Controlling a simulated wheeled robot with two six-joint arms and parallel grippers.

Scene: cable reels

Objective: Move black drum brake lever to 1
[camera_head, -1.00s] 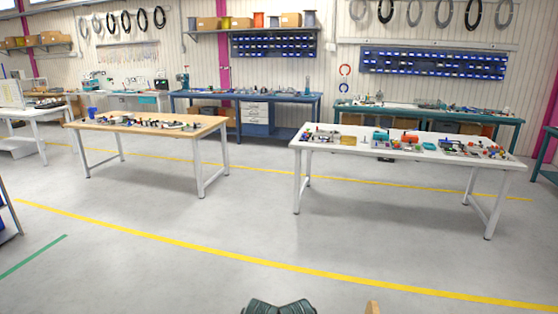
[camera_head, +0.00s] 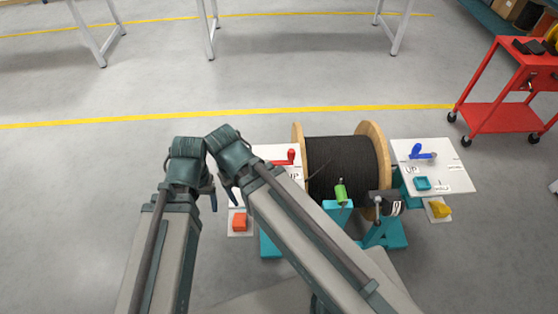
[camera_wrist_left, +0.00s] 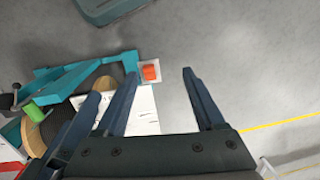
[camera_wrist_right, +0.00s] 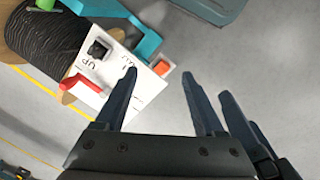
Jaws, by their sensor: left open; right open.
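A reel of black cable (camera_head: 340,165) with wooden flanges stands between two white panels. The left panel (camera_head: 265,152) carries a red lever (camera_head: 284,158); this lever also shows in the right wrist view (camera_wrist_right: 82,84), near a black block (camera_wrist_right: 97,50) and "UP" lettering. The right panel (camera_head: 462,180) carries a blue lever (camera_head: 422,153). Which lever is the brake, I cannot tell. My left gripper (camera_head: 211,192) is open and empty, left of the left panel; it shows in its wrist view (camera_wrist_left: 160,72). My right gripper (camera_wrist_right: 160,75) is open and empty close beside it. My right arm hides part of the left panel.
An orange block (camera_head: 240,221) sits on a small white plate below the left panel, a yellow one (camera_head: 440,209) below the right. A green handle (camera_head: 341,192) is in front of the reel. A red cart (camera_head: 500,115) stands at right. Floor on the left is clear.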

